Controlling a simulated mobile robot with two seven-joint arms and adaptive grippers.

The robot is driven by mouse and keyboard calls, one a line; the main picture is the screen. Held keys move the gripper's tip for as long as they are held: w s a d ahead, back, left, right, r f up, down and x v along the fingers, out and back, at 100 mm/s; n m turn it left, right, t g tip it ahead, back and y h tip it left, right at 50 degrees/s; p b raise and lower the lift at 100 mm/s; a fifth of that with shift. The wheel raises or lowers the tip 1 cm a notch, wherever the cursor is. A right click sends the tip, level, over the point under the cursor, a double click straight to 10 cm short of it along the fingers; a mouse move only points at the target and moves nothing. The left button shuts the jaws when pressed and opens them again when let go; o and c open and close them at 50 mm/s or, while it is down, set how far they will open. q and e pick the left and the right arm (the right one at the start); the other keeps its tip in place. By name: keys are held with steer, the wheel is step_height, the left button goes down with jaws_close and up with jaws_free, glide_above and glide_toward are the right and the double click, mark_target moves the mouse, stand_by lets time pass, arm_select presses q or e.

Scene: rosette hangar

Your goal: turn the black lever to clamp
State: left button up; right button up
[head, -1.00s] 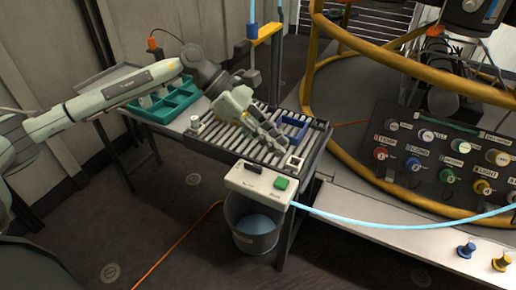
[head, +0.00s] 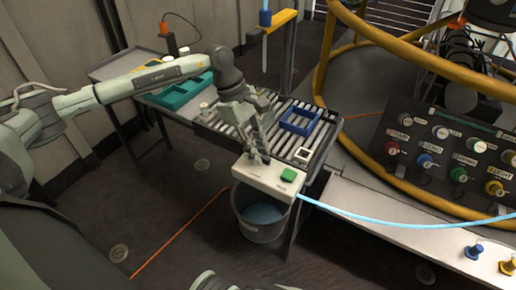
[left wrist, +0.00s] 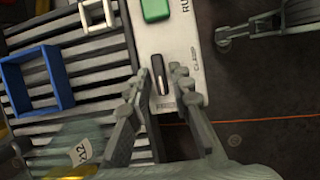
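The black lever (left wrist: 159,75) is on a white control box (head: 262,178), between the printed words for free and clamp. In the left wrist view it points along the box, nearer the free word. My left gripper (left wrist: 158,88) is open, with one finger on each side of the lever and a visible gap to it. In the head view my left gripper (head: 257,156) points down over the box and hides the lever. Part of what looks like my right gripper (left wrist: 224,38) shows in the left wrist view, too unclear to read.
A green button (head: 289,174) is on the same box. Behind it is a roller conveyor (head: 236,132) with a blue frame (head: 298,118) and a small white frame (head: 303,154). A grey bucket (head: 262,222) stands below. A light blue hose (head: 380,217) runs right.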

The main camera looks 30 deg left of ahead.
steer(key=shift+w, duration=0.2)
arm_select(q)
jaws_close()
arm_select(e)
steer(key=shift+w+r, duration=0.1)
steer(key=shift+r, duration=0.15)
